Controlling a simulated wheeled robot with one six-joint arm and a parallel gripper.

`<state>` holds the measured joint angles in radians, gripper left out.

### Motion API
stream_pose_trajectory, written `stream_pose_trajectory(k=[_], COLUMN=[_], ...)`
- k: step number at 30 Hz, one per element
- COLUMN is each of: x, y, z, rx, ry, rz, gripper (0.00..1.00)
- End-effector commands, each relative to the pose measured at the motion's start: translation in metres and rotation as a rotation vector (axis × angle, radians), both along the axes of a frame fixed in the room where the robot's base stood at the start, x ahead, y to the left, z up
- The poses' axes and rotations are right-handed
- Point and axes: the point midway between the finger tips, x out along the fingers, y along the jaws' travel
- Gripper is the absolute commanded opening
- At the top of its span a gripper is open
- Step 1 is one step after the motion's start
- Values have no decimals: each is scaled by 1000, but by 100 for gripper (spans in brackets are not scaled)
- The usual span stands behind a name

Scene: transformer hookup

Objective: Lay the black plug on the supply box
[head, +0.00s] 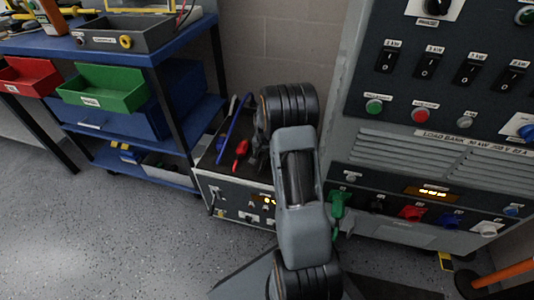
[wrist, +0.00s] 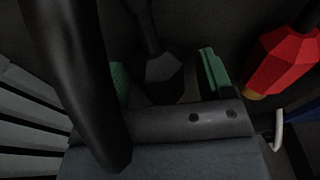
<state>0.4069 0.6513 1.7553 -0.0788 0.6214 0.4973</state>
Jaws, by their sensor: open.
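The supply box (head: 232,203) stands on the floor left of the load bank, with a dark top and a lit display on its front. In the wrist view the black plug (wrist: 163,73) is a faceted dark body with its cable running up the picture. It appears to be at the box's dark top; contact is hard to judge. My gripper (wrist: 167,80) is open, with green finger parts on either side of the black plug and a gap to it. In the head view my arm hides most of the gripper and plug.
A red plug (head: 241,149) lies on the box top beside a blue cable (head: 232,130); it shows right of my gripper in the wrist view (wrist: 283,62). The load bank (head: 400,150) stands close at right, with a green plug (head: 338,205) at its panel. A blue workbench (head: 150,58) stands left.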

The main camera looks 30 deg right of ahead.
Motion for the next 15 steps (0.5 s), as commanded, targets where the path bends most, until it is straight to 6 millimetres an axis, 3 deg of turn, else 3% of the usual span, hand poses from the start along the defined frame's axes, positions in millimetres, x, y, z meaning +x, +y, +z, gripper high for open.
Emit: stream_pose_trajectory(k=[8,15], x=[0,-2], y=[0,3], z=[2,39], rx=[0,-2], ry=[0,-3], rz=[0,0], gripper=[74,74])
